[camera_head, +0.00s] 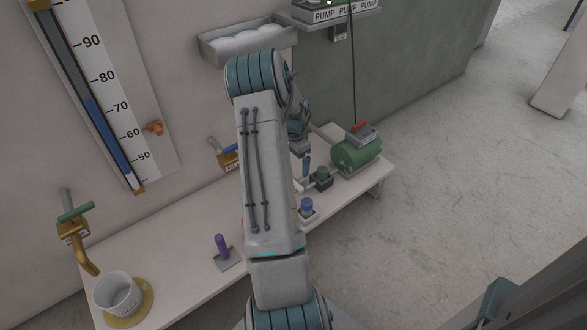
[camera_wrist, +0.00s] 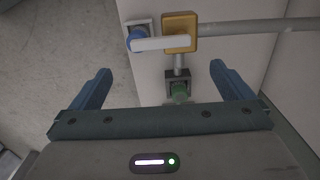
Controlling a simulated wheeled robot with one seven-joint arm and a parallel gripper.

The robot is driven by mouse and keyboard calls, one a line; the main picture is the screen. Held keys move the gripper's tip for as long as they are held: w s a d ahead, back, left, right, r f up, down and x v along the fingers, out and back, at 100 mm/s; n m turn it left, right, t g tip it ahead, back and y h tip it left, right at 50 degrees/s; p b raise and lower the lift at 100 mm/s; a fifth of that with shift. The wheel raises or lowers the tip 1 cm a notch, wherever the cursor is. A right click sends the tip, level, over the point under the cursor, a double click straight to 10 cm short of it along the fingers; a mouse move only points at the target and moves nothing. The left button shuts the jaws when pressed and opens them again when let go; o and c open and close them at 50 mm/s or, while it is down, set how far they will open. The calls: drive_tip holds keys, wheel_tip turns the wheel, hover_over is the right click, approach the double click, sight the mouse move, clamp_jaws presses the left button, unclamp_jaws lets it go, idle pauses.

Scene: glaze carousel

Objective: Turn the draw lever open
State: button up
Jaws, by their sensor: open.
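In the wrist view a pale lever bar (camera_wrist: 162,44) runs left from a yellow square plate (camera_wrist: 180,22). Its left end overlaps a blue knob (camera_wrist: 134,36); I cannot tell whether they join. No label on it is readable, so I cannot confirm it is the draw lever. My gripper (camera_wrist: 161,70) is open with nothing between its fingers; the lever lies beyond the fingertips. In the head view my gripper (camera_head: 306,166) points down above the bench's right part. Another lever with a blue handle (camera_head: 214,144) is on the wall, partly hidden by my arm.
A green knob (camera_wrist: 180,92) on a dark base stands below the lever, and a grey pipe (camera_wrist: 250,27) runs right. In the head view a green pump (camera_head: 357,152) stands right of my gripper. A purple knob (camera_head: 221,242) and white cup (camera_head: 118,294) are left.

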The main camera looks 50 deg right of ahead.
wheel_tip(320, 180, up, 4)
drive_tip(key=shift+r+p, duration=0.15)
drive_tip(key=shift+p, duration=0.2)
idle(0.4)
drive_tip(key=w+a+r+n+t+p, duration=0.15)
drive_tip(key=a+r+n+p, duration=0.4)
drive_tip(key=a+r, duration=0.8)
drive_tip(key=w+a+r+n+p, duration=0.2)
drive_tip(key=a+r+n+p, duration=0.35)
drive_tip(key=a+r, duration=0.8)
drive_tip(key=s+a+r+n+p, duration=0.4)
drive_tip(key=s+a+r+p, duration=0.3)
drive_tip(key=r, duration=0.3)
drive_tip(key=s+a+r+n+t+p, duration=0.1)
drive_tip(key=s+a+r+n+p, duration=0.4)
drive_tip(key=a+r, duration=0.5)
drive_tip(key=s+p, duration=0.2)
drive_tip(key=s, duration=0.1)
drive_tip(key=shift+s+a, duration=0.3)
